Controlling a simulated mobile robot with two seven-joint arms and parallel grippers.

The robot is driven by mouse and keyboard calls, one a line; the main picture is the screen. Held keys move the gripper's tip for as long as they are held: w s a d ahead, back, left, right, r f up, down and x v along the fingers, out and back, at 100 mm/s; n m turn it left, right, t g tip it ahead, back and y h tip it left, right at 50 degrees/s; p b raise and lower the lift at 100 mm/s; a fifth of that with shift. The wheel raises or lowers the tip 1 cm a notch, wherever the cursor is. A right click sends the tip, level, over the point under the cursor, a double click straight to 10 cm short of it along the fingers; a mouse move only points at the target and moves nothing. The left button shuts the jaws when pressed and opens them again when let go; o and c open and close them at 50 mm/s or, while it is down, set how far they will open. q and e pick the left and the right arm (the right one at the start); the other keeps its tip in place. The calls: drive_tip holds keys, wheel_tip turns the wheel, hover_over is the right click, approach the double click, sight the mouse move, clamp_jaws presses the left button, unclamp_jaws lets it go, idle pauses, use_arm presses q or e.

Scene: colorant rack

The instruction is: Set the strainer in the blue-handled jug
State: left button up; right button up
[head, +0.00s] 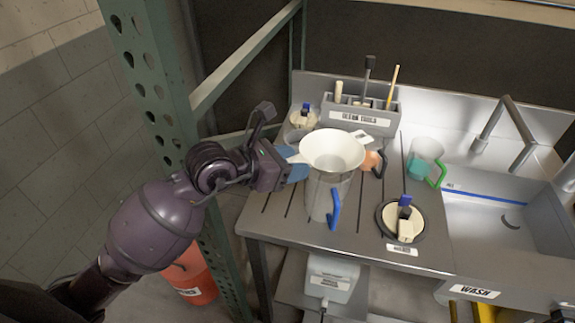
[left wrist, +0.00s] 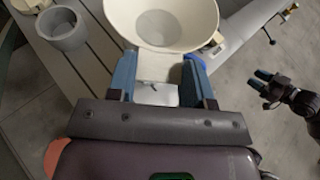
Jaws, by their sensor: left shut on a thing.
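The cream, wide-mouthed strainer (head: 332,150) is over the mouth of the clear blue-handled jug (head: 319,200), which stands upright on the slatted counter. The strainer hides the jug's rim, so I cannot tell whether it rests in the jug. The jug's blue handle (head: 335,209) faces the front. My left gripper (head: 292,163) is shut on the strainer's flat tab, from the left. In the left wrist view the tab lies between the blue fingers (left wrist: 160,72), with the strainer bowl (left wrist: 165,22) beyond. My right gripper (left wrist: 268,82) is small at the right of that view; its opening is unclear.
A dark-handled jug with orange contents (head: 371,161) is just behind. A green-handled jug with teal liquid (head: 424,158) stands right, by the sink (head: 500,220). A tool holder (head: 355,121) is at the back. A round lidded item (head: 404,221) sits front right. A green post (head: 160,90) is near my left arm.

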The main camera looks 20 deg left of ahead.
use_arm(q)
drive_tip(key=shift+f+b, duration=0.35)
drive_tip(key=shift+f, duration=0.7)
use_arm(e)
drive_tip(key=shift+w+a+f, duration=0.2)
drive_tip(key=shift+a+f, duration=0.25)
drive_tip(key=shift+f, duration=0.35)
use_arm(q)
drive_tip(key=shift+f, duration=0.15)
drive_tip(key=o, duration=0.9)
use_arm(e)
drive_tip(key=shift+w+r, duration=0.15)
drive_tip(key=shift+w, duration=0.05)
